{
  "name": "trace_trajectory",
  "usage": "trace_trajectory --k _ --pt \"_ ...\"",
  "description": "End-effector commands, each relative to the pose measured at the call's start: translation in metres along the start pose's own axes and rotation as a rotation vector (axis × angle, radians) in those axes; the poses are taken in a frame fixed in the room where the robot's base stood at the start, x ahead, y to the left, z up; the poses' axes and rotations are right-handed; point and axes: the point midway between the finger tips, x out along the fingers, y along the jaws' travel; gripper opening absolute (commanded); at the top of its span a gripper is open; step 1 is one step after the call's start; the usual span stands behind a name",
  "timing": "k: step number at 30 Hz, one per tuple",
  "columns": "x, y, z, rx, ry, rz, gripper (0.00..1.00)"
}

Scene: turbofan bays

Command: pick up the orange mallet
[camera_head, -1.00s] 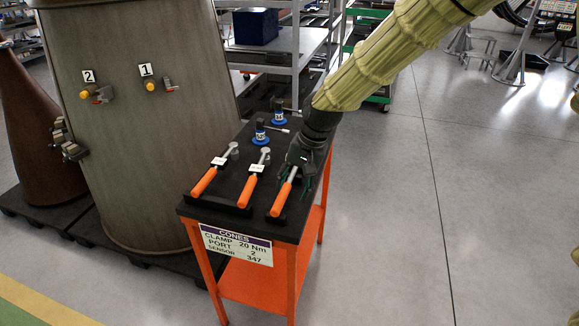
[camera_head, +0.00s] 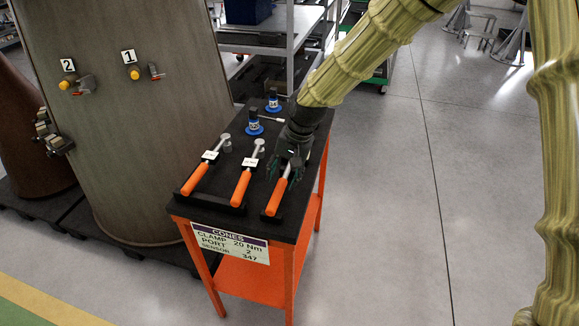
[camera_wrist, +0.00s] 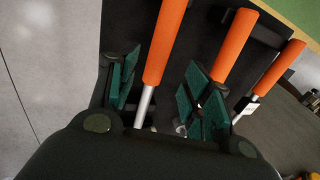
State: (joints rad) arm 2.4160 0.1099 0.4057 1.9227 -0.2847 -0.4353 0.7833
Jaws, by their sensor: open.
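Three orange-handled tools lie side by side on the black table top. The rightmost tool, under my gripper, has an orange handle (camera_head: 274,198) and a metal shaft; its far end is hidden by my gripper, so I cannot confirm a mallet head. The left tool (camera_head: 196,179) and middle tool (camera_head: 241,187) carry white tags. My gripper (camera_head: 287,174) is above the rightmost tool. In the wrist view, my gripper (camera_wrist: 162,92) is open, its green-padded fingers on either side of the rightmost tool's orange handle (camera_wrist: 165,42) and shaft. Contact cannot be told.
The black-topped orange table (camera_head: 185,210) also holds blue-based bottles (camera_head: 254,124) at the back. A sign (camera_head: 230,243) hangs on its front. A large grey-brown cone (camera_head: 120,130) stands to the left, shelving (camera_head: 295,45) behind.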

Motion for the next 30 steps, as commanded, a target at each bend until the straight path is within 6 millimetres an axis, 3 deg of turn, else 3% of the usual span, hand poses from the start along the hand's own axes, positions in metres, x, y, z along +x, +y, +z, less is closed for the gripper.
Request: trace_trajectory --k 15,26,30 --pt "0.046 0.005 0.002 0.003 -0.002 0.001 0.49" --pt "0.051 0.005 0.001 0.003 0.000 0.000 0.49" --pt "0.051 0.005 0.001 0.003 0.000 0.000 0.26"
